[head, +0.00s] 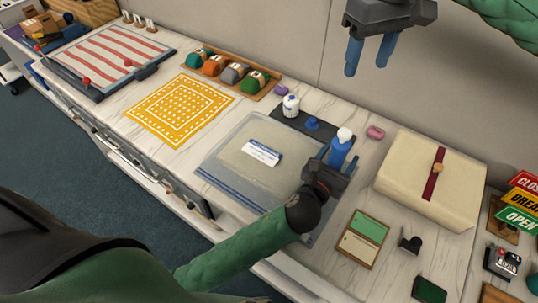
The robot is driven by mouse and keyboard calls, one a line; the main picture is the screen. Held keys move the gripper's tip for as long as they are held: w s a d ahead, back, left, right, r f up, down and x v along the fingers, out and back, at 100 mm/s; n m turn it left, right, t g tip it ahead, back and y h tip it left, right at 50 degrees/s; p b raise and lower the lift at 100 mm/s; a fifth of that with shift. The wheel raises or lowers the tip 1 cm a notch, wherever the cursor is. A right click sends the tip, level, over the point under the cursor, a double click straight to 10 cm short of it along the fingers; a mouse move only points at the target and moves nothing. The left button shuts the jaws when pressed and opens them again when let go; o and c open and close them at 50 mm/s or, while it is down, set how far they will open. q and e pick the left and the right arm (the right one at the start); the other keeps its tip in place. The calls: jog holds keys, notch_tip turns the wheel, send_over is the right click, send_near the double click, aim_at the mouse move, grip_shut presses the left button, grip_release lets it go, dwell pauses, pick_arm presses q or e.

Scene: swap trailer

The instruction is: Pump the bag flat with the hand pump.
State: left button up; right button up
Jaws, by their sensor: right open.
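The clear bag (228,158) lies on the counter with a white label (261,152) on top and a blue strip along its near edge. I cannot tell how full it is. A blue cylinder with a white top, which looks like the hand pump (340,150), stands upright at the bag's right side. My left gripper (336,160) has its blue fingers close around or beside the pump's lower part; whether they press on it is unclear. My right gripper (370,54) hangs open and empty in the air at the upper right, well away from the bag.
A dark mat (285,122) behind the bag holds a white bottle (291,105) and a blue knob (312,124). A cream parcel (410,180) lies to the right, a green-and-cream card tray (363,238) in front of it. A yellow patterned cloth (180,110) lies to the left.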

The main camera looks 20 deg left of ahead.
pick_arm(q)
jog(key=b+v, duration=0.1)
jog(key=v, duration=0.5)
jog(key=shift+f+b, duration=0.1)
jog(key=shift+b, duration=0.25)
jog(key=shift+v, duration=0.9)
